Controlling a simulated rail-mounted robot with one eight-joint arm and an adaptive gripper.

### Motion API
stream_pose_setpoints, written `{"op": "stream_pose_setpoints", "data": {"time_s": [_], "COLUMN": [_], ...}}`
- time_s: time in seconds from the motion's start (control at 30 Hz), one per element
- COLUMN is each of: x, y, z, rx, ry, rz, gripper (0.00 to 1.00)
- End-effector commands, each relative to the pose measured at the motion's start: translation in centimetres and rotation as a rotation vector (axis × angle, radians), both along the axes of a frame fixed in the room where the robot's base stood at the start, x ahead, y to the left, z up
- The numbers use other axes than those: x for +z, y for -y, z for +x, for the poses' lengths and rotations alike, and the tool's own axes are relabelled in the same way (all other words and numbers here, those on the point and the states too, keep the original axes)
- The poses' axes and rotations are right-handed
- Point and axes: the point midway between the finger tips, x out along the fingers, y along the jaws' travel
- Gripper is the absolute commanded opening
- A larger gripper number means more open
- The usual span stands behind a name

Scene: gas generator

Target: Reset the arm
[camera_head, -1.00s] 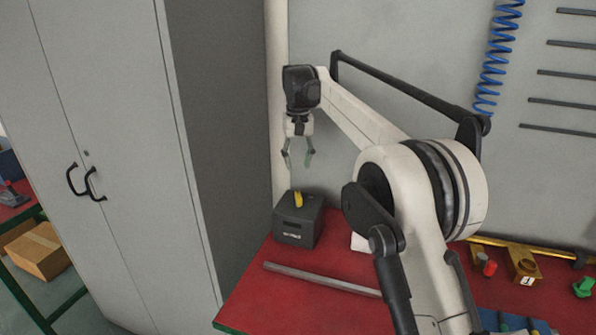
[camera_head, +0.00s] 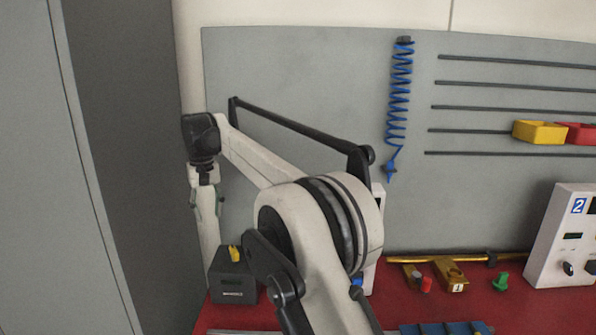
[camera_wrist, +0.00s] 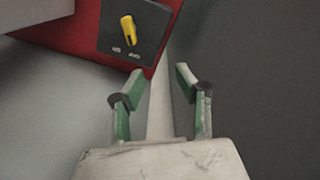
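My gripper (camera_wrist: 158,82) is open and empty in the wrist view, its two green-padded fingers apart. It also shows small in the head view (camera_head: 207,207), hanging at the end of my arm beside the cabinet. A dark box with a yellow knob (camera_wrist: 128,30) lies ahead of the fingertips in the wrist view, apart from them. The same box (camera_head: 233,283) stands on the red bench at the lower left of the head view, below my gripper. My arm is raised and bent across the middle of the head view.
A grey cabinet (camera_head: 125,170) stands close left of my gripper. The red bench (camera_head: 500,305) carries a brass fixture (camera_head: 450,272), a green part (camera_head: 500,281) and a white control box (camera_head: 568,235). A blue coiled hose (camera_head: 398,95) hangs on the grey wall panel behind.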

Motion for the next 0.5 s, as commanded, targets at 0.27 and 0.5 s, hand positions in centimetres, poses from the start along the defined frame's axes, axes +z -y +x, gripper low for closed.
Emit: {"op": "stream_pose_setpoints", "data": {"time_s": [0.27, 0.5], "x": [3.4, 7.1], "y": [5.0, 11.5], "z": [-0.3, -2.1], "rx": [-0.046, -0.104], "ry": [0.041, 0.099], "rz": [0.024, 0.054], "gripper": [0.33, 0.33]}}
